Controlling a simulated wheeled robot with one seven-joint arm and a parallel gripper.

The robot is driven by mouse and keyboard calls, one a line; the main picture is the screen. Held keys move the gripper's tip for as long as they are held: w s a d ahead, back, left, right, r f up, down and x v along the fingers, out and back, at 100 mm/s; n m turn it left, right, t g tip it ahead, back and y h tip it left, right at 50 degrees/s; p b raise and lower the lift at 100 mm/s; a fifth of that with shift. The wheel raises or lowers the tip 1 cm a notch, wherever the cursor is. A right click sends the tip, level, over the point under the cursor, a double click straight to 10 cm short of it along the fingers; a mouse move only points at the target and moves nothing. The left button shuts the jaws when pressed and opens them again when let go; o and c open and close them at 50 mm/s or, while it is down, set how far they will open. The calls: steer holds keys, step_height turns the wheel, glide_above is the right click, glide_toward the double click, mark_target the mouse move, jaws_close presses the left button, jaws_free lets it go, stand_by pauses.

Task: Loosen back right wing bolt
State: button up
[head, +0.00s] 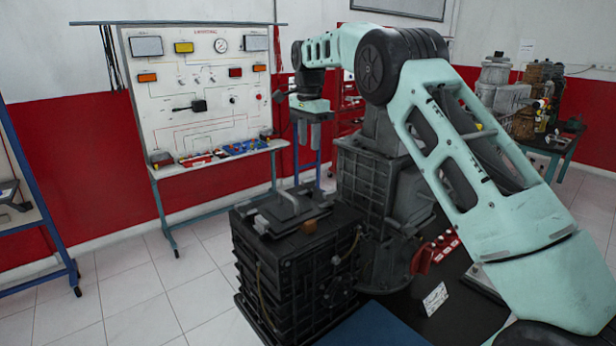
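A black ribbed box-like unit (290,270) stands in the lower middle of the head view. A grey clamp-like part with an upright handle (289,207) sits on its top. I cannot make out which of these small parts is the back right wing bolt. My gripper (309,134) points down, above and behind the unit, apart from it. Its two fingers hang close together and nothing shows held; the gap is too small to judge.
A taller grey machine housing (370,190) stands right behind the unit, under my arm. A white trainer panel (200,95) with a shelf stands at the back left. A blue-framed stand (45,220) is at the left edge. The tiled floor at left is clear.

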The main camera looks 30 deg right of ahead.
mark_target(309, 180)
step_height(309, 180, down, 12)
steer(key=p, duration=0.3)
steer(key=shift+r, duration=0.1)
jaws_close()
